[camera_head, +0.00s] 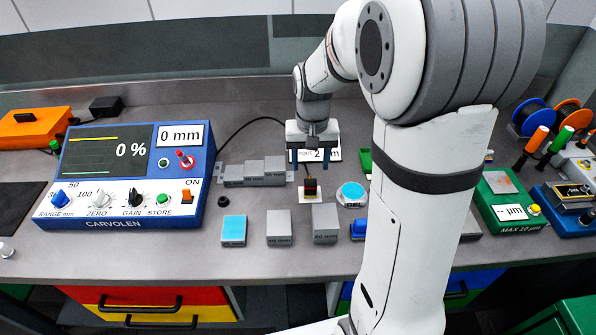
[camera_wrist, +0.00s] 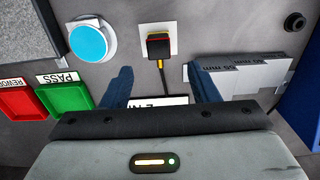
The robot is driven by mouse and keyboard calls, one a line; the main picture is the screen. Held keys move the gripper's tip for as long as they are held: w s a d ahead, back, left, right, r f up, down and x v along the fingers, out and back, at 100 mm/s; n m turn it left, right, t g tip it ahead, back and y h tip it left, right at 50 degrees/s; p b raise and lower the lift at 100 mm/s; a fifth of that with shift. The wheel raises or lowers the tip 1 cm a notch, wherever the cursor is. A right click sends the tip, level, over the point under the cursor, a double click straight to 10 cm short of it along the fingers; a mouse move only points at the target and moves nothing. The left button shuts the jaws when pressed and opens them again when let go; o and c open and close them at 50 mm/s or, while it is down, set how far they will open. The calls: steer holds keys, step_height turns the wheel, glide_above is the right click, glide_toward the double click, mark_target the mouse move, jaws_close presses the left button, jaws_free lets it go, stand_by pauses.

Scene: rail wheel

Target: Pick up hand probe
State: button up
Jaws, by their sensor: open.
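The hand probe (camera_head: 310,187) is a small black block with a red and yellow edge. It stands on a white square plate (camera_head: 310,198) near the middle of the bench. In the wrist view the probe (camera_wrist: 158,45) lies just ahead of the gap between my fingertips, with a yellow and black cable running back from it toward the gripper. My gripper (camera_head: 315,160) is open and empty, its two blue fingers pointing down behind the probe in the head view. In the wrist view my gripper (camera_wrist: 158,78) shows a finger on each side of the cable line. No contact with the probe shows.
A grey stepped block (camera_head: 255,173) and a blue-topped round disc (camera_head: 351,194) flank the probe. Grey blocks (camera_head: 279,228) and a blue-topped block (camera_head: 233,230) stand in front. A blue display unit (camera_head: 130,172) stands left. My arm hides part of the bench right of centre.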

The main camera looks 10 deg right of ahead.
mark_target(310, 181)
step_height(310, 181, down, 8)
steer(key=shift+p, duration=0.7)
steer(key=c, duration=1.1)
